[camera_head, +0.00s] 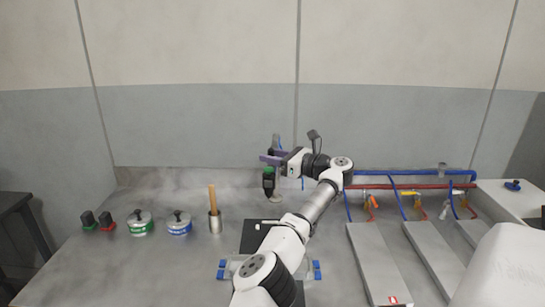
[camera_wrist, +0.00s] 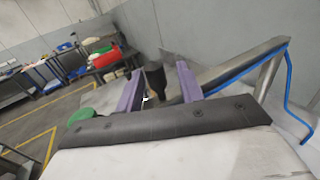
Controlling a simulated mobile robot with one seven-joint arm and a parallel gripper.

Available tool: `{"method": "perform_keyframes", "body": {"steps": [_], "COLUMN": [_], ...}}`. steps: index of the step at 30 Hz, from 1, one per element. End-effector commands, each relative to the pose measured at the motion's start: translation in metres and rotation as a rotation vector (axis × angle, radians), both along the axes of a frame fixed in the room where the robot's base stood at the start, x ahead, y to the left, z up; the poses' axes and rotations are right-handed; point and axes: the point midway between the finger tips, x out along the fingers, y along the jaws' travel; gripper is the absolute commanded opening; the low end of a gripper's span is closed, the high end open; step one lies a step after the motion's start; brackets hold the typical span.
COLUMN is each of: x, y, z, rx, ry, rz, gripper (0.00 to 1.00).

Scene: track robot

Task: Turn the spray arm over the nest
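My gripper (camera_head: 272,158) with purple fingers is above the middle of the bench, near the back wall. In the wrist view its fingers (camera_wrist: 160,72) stand apart. A dark upright piece (camera_wrist: 154,77) shows between them; I cannot tell whether they touch it. In the head view a dark tool with a green top (camera_head: 268,182) stands just below the gripper. A metal bar with a blue hose (camera_wrist: 235,68) runs at the right of the wrist view; I cannot tell whether it is the spray arm. The nest cannot be made out for sure; my arm hides part of the bench centre.
Two lidded pots (camera_head: 140,224) (camera_head: 179,224), a metal cup with a wooden handle (camera_head: 215,222) and small red and green blocks stand left. Grey panels (camera_head: 380,262) and blue and red pipes (camera_head: 420,186) lie right. A clear holder with blue ends (camera_head: 222,270) is in front.

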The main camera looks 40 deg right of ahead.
Motion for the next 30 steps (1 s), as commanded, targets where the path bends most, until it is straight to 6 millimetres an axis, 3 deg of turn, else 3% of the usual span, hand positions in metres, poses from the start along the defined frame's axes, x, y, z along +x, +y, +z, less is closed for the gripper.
{"method": "perform_keyframes", "body": {"steps": [8, 21, 30], "x": [-0.012, -0.101, -0.13], "y": [-0.004, -0.035, -0.044], "z": [-0.003, -0.003, -0.001], "rx": [0.0, -0.001, 0.0], "ry": [0.001, 0.0, 0.0], "rz": [-0.001, -0.003, 0.0], "gripper": [0.38, 0.38, 0.38]}}
